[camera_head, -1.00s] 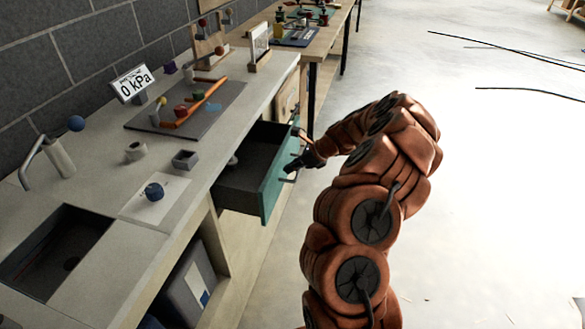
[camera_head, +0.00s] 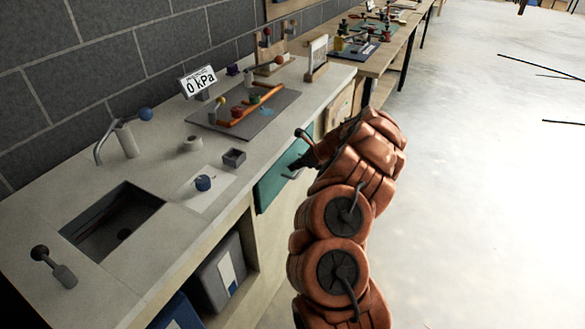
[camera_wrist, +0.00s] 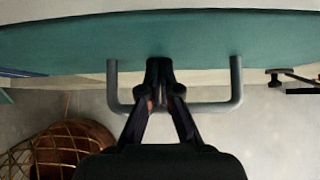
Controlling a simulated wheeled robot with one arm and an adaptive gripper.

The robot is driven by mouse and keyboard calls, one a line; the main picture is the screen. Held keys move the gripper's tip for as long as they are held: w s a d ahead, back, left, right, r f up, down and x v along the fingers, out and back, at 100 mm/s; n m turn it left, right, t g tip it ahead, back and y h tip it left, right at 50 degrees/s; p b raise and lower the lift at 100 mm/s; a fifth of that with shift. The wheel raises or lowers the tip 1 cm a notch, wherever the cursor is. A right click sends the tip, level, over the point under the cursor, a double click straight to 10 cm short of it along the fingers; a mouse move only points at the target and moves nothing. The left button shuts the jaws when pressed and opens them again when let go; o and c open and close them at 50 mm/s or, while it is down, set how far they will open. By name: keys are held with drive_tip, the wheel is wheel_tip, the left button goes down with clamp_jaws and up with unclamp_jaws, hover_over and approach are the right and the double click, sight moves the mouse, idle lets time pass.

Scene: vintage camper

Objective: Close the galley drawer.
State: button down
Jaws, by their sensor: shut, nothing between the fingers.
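The galley drawer's teal front (camera_head: 271,188) sits close under the counter's edge, and no drawer interior shows in the head view. Whether it is fully flush I cannot tell. The teal front fills the top of the wrist view (camera_wrist: 70,42). Its grey bar handle (camera_wrist: 216,107) spans the middle there and partly shows in the head view (camera_head: 292,175). My gripper (camera_wrist: 159,68) is shut and empty. Its fingers cross the handle bar between the two posts, tips at the drawer front; contact is unclear. In the head view my gripper (camera_head: 304,161) is partly hidden by my arm.
The counter (camera_head: 150,235) holds a sink (camera_head: 112,222), a tap (camera_head: 127,140), a pressure sign (camera_head: 198,81) and a grey board (camera_head: 280,103). Bins (camera_head: 222,270) stand in the open shelf below. A woven basket (camera_wrist: 65,150) shows in the wrist view. The floor at right is largely clear.

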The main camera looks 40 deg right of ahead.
drive_tip(key=shift+w+a+r, duration=0.25)
drive_tip(key=shift+w+a, duration=0.05)
drive_tip(key=shift+w, duration=0.05)
drive_tip(key=shift+r, duration=0.1)
drive_tip(key=p+v, duration=0.7)
drive_tip(key=v, duration=0.3)
drive_tip(key=shift+s+d+f, duration=0.3)
drive_tip(key=shift+s+d, duration=0.05)
drive_tip(key=shift+d, duration=0.1)
drive_tip(key=shift+a, duration=0.1)
